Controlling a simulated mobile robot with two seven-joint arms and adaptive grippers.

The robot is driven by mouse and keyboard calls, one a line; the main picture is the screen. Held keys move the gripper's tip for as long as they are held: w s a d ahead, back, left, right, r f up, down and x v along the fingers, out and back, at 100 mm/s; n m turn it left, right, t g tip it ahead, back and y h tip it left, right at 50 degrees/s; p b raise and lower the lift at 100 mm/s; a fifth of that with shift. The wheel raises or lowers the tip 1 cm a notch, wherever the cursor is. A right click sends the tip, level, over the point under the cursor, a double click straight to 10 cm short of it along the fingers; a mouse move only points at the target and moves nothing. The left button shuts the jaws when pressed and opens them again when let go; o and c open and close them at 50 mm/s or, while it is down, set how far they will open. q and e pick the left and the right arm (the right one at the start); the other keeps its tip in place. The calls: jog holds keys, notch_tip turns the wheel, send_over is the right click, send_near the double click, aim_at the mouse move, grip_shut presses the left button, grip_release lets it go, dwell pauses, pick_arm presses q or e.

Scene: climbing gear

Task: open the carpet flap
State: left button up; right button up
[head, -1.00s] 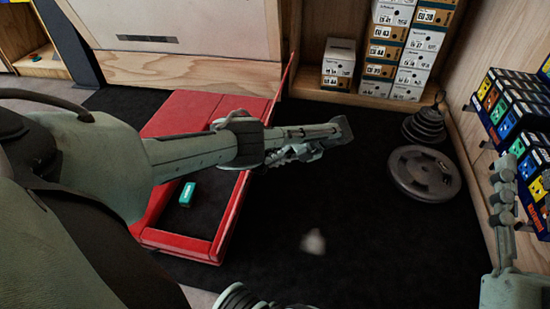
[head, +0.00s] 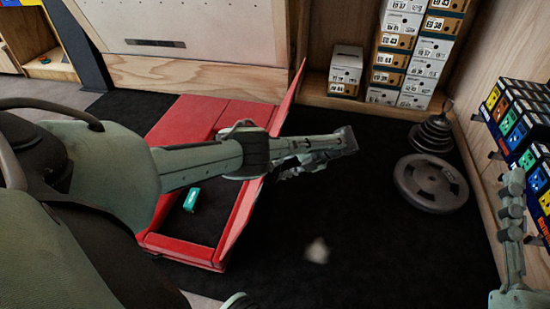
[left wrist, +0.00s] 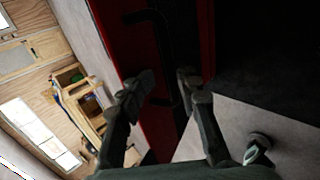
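The red pad (head: 190,115) lies on the black floor, with a small green box inside its dark lower part. Its red flap (head: 285,112) stands up along the right side, leaning right. I take it as the carpet flap. My left gripper (head: 330,148) reaches across the pad from the left, beyond the flap; my arm hides part of the flap. In the left wrist view, the two fingers (left wrist: 163,86) are apart, with a dark red surface and a black bar-like strip behind them. Contact cannot be made out. My right gripper (head: 512,190) is at the right edge, away from the pad.
A weight plate (head: 431,182) and a stack of smaller dark plates (head: 434,130) stand on the right. Shoe boxes (head: 411,52) are stacked at the back. Coloured boxes (head: 520,125) line the right wall. The black floor (head: 370,235) right of the pad is mostly clear.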

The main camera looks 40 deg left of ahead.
pick_arm(q)
jog(key=v, duration=1)
jog(key=shift+d+r, duration=0.2)
jog(key=shift+w, duration=0.15)
jog(key=shift+c, duration=0.4)
